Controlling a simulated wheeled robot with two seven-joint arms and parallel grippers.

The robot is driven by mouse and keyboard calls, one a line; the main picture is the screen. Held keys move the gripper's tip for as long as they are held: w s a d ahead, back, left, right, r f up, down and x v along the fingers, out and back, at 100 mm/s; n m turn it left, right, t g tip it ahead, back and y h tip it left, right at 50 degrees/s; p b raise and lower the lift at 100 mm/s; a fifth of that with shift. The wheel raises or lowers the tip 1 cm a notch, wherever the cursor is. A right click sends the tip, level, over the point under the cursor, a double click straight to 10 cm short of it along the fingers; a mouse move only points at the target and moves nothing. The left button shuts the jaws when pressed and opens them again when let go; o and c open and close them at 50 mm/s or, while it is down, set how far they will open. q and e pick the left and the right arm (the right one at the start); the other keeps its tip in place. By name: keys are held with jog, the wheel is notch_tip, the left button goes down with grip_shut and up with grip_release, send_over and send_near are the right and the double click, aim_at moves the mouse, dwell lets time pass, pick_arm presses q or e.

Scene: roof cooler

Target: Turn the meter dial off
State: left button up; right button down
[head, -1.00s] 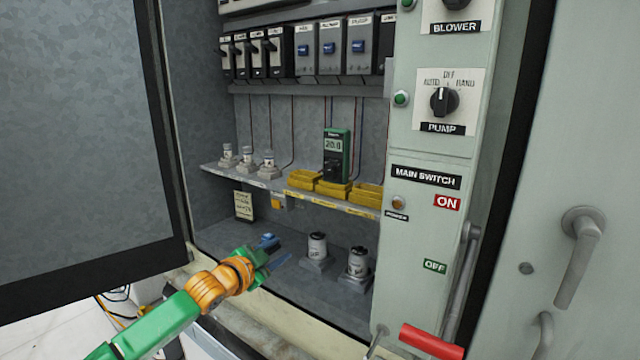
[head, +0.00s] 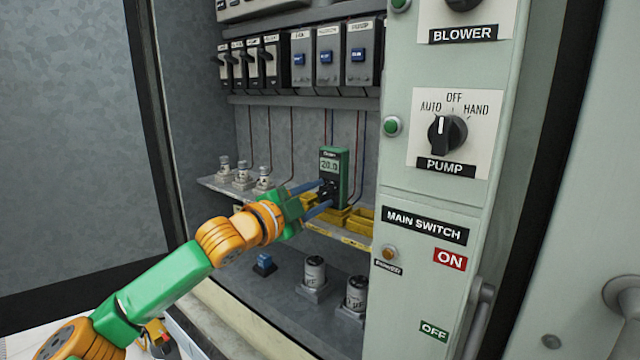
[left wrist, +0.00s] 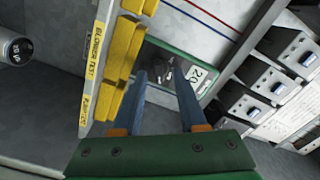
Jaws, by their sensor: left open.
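The green meter (head: 334,178) stands upright on the shelf in the cabinet, with its display reading about 20.0. Its dark dial (head: 327,190) sits below the display and is partly covered by my fingers, so its setting cannot be read. My left gripper (head: 322,196) is open, its two blue fingers pointing at the dial. In the left wrist view the meter (left wrist: 203,76) lies straight ahead, and the dial (left wrist: 168,72) shows between the open fingertips (left wrist: 160,80). I cannot tell whether they touch it. My right gripper is not in view.
White-topped fuses (head: 243,175) stand to the left, with breakers (head: 329,55) above. Capacitors (head: 315,273) stand below. The switch panel (head: 405,280) bounds the opening on the right.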

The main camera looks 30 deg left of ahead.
pick_arm(q)
jog(key=shift+w+d, duration=0.1)
jog(key=shift+w, duration=0.25)
jog(key=shift+s, duration=0.1)
jog(key=shift+c, duration=0.3)
grip_shut()
